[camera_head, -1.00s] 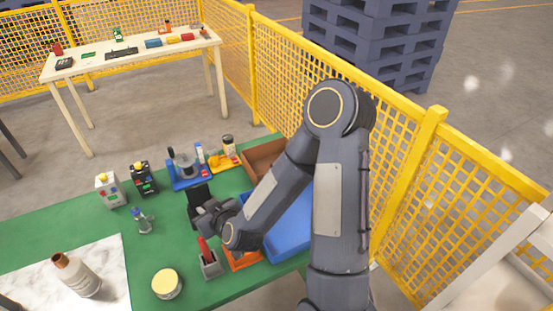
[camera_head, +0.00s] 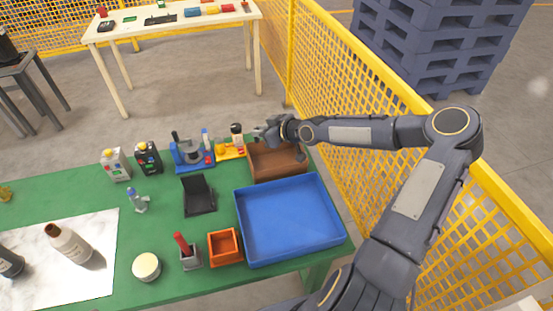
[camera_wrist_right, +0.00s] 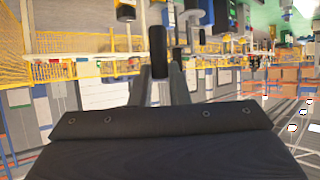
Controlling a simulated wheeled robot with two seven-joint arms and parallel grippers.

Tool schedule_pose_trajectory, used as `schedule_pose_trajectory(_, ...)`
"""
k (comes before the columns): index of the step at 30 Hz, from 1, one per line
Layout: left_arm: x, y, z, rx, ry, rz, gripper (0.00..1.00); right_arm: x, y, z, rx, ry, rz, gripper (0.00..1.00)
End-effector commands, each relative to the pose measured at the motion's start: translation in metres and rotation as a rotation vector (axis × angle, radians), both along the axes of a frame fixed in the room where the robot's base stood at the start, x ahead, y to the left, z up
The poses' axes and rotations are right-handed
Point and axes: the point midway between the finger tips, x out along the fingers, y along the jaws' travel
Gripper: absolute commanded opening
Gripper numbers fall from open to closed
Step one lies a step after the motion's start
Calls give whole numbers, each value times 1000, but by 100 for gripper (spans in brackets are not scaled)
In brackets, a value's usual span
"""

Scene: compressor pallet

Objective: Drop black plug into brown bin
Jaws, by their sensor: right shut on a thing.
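The brown bin (camera_head: 283,172) stands at the back right of the green table, behind the blue tray. My right gripper (camera_head: 262,133) is at the bin's far left rim, by the small yellow stand. In the right wrist view my right gripper (camera_wrist_right: 166,80) is shut on the black plug (camera_wrist_right: 158,45), a dark cylinder sticking out past the fingers. The plug is too small to make out in the head view. My left gripper is not in view.
A blue tray (camera_head: 290,222) and an orange bin (camera_head: 224,248) are in front of the brown bin. A black holder (camera_head: 198,196), a blue fixture (camera_head: 190,154) and a yellow stand (camera_head: 230,150) are to its left. A yellow fence (camera_head: 350,120) runs along the right.

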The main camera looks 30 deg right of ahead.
Motion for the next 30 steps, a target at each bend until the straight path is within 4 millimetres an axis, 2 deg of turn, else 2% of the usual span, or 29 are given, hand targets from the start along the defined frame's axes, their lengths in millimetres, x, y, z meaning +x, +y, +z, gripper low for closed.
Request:
schedule_pose_trajectory(1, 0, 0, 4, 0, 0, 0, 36, 0, -26, -1, 11, 2, -30, 0)
schedule_pose_trajectory(3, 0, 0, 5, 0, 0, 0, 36, 0, -49, -1, 8, 2, -50, 0)
schedule_pose_trajectory(6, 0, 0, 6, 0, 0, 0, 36, -1, -71, -2, 5, 1, -71, 0)
schedule_pose_trajectory(9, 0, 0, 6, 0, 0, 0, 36, -2, -82, -3, 1, 1, -81, 0)
schedule_pose_trajectory(14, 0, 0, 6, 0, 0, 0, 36, -2, -85, -14, -1, 2, -84, 0)
schedule_pose_trajectory(19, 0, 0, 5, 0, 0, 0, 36, -2, -84, -35, 0, 2, -82, 0)
schedule_pose_trajectory(24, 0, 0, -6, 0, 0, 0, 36, -2, -84, -54, -2, -1, -83, 0)
schedule_pose_trajectory(30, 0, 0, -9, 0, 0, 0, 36, -2, -84, -62, -2, -1, -83, 0)
